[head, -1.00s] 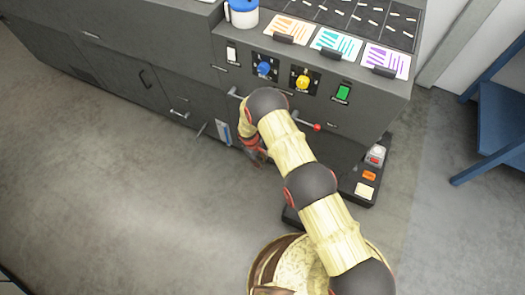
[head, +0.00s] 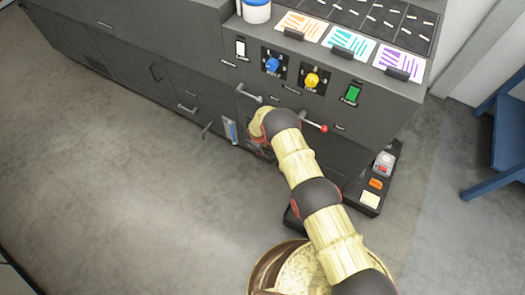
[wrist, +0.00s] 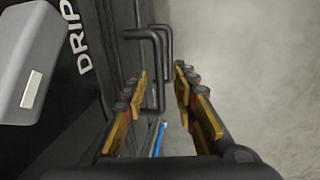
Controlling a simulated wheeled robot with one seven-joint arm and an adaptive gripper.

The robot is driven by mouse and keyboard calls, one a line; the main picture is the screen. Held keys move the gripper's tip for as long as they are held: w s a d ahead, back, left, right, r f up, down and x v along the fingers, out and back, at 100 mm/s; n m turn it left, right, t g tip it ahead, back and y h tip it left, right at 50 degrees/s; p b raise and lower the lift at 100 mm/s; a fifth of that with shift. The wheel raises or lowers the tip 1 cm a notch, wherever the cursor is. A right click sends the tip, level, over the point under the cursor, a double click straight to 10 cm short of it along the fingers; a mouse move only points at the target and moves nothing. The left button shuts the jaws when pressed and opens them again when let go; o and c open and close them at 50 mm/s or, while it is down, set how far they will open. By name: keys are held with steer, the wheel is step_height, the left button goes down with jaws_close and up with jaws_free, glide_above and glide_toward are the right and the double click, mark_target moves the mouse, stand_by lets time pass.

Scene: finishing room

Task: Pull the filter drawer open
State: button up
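The dark grey machine front (head: 190,85) has several drawers and doors with bar handles. I cannot read which one is the filter drawer. In the wrist view, a black bar handle (wrist: 160,38) stands out from the front, ahead of my gripper (wrist: 162,78) and in line with the gap between its fingers. A second dark bar shows just beside it. The fingers are apart, with nothing clearly gripped; I cannot tell whether they touch the handle. In the head view, my arm hides most of the gripper, low by the front near a blue-and-white strip (head: 230,131).
A grey lever (head: 248,93) and a red-tipped lever (head: 313,122) jut out above the gripper. A grey block (wrist: 32,75) beside the word DRIP is close on the left in the wrist view. A pedestal with buttons (head: 376,180) stands right. The floor at left is clear.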

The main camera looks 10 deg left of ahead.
steer(key=shift+w+f, duration=0.1)
steer(key=shift+f, duration=0.05)
steer(key=shift+c, duration=0.7)
jaws_close()
